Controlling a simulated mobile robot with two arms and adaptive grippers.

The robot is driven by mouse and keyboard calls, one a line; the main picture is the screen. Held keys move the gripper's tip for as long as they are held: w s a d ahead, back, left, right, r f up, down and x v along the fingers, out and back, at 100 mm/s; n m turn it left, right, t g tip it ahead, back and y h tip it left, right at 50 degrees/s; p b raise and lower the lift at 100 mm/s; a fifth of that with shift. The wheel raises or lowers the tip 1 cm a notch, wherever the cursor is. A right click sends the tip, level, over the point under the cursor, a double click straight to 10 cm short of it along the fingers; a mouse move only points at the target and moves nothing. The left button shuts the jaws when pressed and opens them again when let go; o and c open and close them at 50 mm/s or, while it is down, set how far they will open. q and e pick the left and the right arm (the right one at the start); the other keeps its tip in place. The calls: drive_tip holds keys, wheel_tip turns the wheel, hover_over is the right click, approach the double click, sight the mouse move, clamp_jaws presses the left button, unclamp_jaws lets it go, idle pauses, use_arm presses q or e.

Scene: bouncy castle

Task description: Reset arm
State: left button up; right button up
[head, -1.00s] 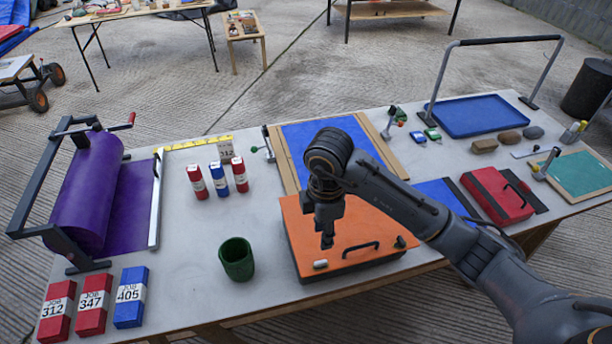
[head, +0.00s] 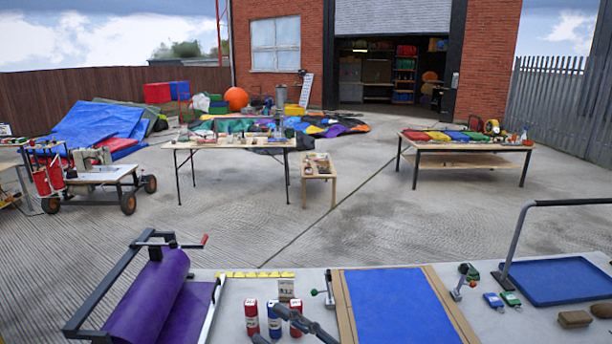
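The near workbench (head: 235,300) carries a purple roll (head: 150,300), a blue panel (head: 400,305), a blue tray (head: 560,282) under a dark bar, and brown stones (head: 575,319). Open concrete (head: 400,225) lies beyond, with a folding table (head: 230,144), a low bench (head: 319,170) and a cart (head: 100,177).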

drive_tip(key=w+d+f+m+t+h, duration=0.2)
drive_tip(key=w+d+m+t+h, duration=0.1)
drive_tip(key=d+m+t+h, duration=0.4)
drive_tip(key=w+d+f+m+t+h, duration=0.2)
drive_tip(key=w+d+m+t+h, duration=0.25)
drive_tip(key=d+m+h, duration=0.45)
drive_tip(key=s+d+f+m+g+h, duration=0.2)
drive_tip(key=d+f+g+h, duration=0.15)
drive_tip(key=f, duration=0.35)
drive_tip(key=s+d+f+m+g+h, duration=0.2)
drive_tip(key=s+d+f+g, duration=0.15)
drive_tip(key=f, duration=0.35)
drive_tip(key=s+f+n+g+y, duration=0.1)
drive_tip(key=s+f+n+g, duration=0.2)
drive_tip(key=s+f+g, duration=1.1)
drive_tip(key=s+f+t+b, duration=0.1)
drive_tip(key=s+f+b, duration=0.15)
drive_tip(key=f, duration=1.25)
drive_tip(key=s+f+t+b, duration=0.15)
drive_tip(key=s+f, duration=0.25)
drive_tip(key=f, duration=1.1)
drive_tip(key=s+d+f+b, duration=0.1)
drive_tip(key=s+d+f, duration=0.1)
drive_tip(key=s+f, duration=0.6)
drive_tip(key=s+d+f+g+b, duration=0.1)
drive_tip(key=s+d+f, duration=0.1)
drive_tip(key=s+f, duration=0.7)
drive_tip(key=shift+f, duration=0.9)
